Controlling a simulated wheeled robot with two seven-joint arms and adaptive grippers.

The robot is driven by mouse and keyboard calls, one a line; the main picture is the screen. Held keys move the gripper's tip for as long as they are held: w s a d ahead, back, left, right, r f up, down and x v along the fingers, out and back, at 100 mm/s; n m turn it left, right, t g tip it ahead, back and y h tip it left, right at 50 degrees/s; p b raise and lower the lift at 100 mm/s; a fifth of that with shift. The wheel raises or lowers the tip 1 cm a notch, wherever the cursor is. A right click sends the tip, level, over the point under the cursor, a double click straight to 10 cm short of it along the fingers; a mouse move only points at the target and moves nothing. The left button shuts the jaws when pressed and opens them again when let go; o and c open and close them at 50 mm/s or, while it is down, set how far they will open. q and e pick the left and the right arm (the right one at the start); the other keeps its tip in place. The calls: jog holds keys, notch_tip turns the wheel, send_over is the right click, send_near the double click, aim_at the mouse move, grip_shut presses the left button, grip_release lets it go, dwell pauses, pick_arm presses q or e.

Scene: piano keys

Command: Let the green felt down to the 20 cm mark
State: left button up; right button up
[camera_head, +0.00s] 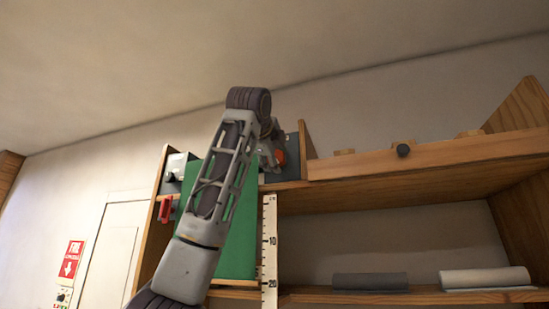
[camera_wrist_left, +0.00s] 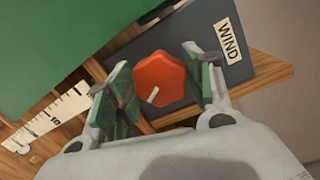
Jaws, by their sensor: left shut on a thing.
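The green felt (camera_head: 238,235) hangs as a flat sheet at the left of the wooden shelf unit. Its lower edge looks close to the 20 line of the white ruler (camera_head: 269,255) beside it; the exact reading is too small to tell. The red-orange knob (camera_wrist_left: 158,78) sits by a dark panel labelled WIND (camera_wrist_left: 222,45). My left gripper (camera_wrist_left: 157,85) has a finger on each side of the knob and is shut on it. In the head view my left arm covers part of the felt, and the knob (camera_head: 280,157) shows beside the gripper. My right gripper is out of view.
A grey roll (camera_head: 370,281) and a white roll (camera_head: 485,278) lie on the lower shelf. A red clamp-like part (camera_head: 165,209) is at the left side. The shelf bay right of the ruler is open.

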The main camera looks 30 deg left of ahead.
pick_arm(q)
jog(key=shift+w+f, duration=0.1)
jog(key=shift+f, duration=0.1)
jog(key=o, duration=1)
jog(key=shift+r, duration=0.1)
jog(key=shift+s, duration=0.25)
jog(key=v, duration=1.2)
jog(key=shift+w+d, duration=0.1)
